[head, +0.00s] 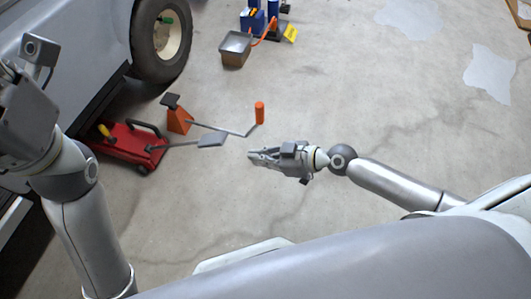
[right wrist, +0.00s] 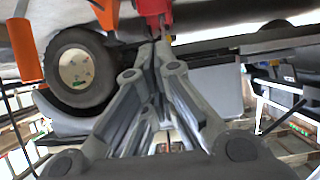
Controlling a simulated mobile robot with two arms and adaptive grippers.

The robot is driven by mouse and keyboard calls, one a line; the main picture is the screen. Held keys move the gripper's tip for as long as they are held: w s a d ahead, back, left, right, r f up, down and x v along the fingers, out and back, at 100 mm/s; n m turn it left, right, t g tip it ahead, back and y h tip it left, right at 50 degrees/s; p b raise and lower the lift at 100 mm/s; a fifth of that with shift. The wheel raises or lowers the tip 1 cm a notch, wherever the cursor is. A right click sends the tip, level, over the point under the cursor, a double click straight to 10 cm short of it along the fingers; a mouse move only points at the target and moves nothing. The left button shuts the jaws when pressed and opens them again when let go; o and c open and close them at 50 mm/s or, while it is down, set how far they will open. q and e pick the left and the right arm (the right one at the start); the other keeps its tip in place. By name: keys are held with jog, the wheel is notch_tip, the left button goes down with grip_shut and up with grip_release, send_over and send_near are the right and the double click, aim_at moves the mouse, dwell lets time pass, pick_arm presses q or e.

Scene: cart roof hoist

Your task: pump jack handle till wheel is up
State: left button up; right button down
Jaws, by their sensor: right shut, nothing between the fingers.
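The red floor jack (head: 125,143) sits beside the car at left. A grey rod runs right from it to a flat grey plate (head: 211,139). A cranked rod with an upright orange grip (head: 260,112) reaches from near an orange stand (head: 178,118). The wheel (head: 160,42) is on the car at upper left; whether it touches the floor is unclear. My right gripper (head: 253,155) is shut and empty, right of the plate and below the orange grip, apart from both. In the right wrist view its fingertips (right wrist: 155,45) point toward the red jack (right wrist: 153,8). My left gripper (head: 25,62) is partly cut off at the left edge.
The grey car body (head: 75,40) fills the upper left. A grey tray (head: 235,48) and blue items (head: 252,20) stand at the top middle, with a yellow sign (head: 290,33). Pale patches (head: 490,73) mark the floor. The concrete right of the orange grip is clear.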

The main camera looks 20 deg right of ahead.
jog(key=shift+v, duration=0.9)
jog(key=shift+w, duration=0.1)
dwell(0.5)
